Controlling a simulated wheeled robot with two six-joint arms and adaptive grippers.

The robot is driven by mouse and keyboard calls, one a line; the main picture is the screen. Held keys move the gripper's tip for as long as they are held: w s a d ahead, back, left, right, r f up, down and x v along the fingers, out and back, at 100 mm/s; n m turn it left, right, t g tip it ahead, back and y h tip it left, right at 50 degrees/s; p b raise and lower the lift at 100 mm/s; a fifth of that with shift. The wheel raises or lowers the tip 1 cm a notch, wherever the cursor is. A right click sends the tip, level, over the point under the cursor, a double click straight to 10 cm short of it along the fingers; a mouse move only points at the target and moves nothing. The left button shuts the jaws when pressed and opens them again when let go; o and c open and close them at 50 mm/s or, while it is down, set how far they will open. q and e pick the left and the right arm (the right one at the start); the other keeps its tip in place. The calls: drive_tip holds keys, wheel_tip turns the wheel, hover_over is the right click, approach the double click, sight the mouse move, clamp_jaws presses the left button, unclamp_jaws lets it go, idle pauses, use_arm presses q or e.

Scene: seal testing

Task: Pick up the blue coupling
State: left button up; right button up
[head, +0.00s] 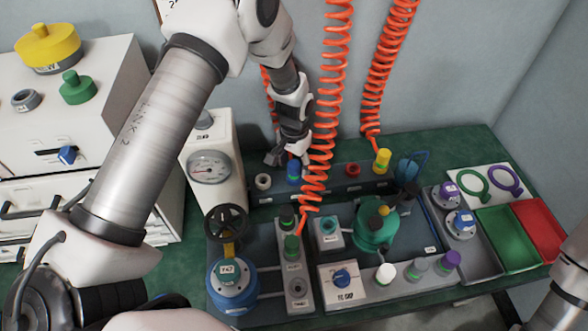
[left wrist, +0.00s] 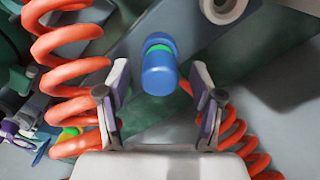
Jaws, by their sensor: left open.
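The blue coupling (head: 293,172) stands on the dark rack at the back of the green bench, partly hidden by my left gripper. In the left wrist view the blue coupling (left wrist: 160,72) shows a green band, and its body lies between the two finger lines. My left gripper (head: 288,155) is open and comes down from above, close to the coupling. In the left wrist view the left gripper's (left wrist: 160,88) fingers stand apart on either side of the coupling, with visible gaps. My right gripper is not in view; only part of that arm shows at lower right.
Orange coiled hoses (head: 332,90) hang just right of my left gripper. A white ring-shaped fitting (head: 263,182) stands left of the coupling and a red one (head: 352,170) right. A gauge housing (head: 211,170) stands at left. Green (head: 508,238) and red (head: 541,230) trays lie at right.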

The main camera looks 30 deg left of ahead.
use_arm(q)
clamp_jaws()
drive_tip(key=shift+r, duration=0.1)
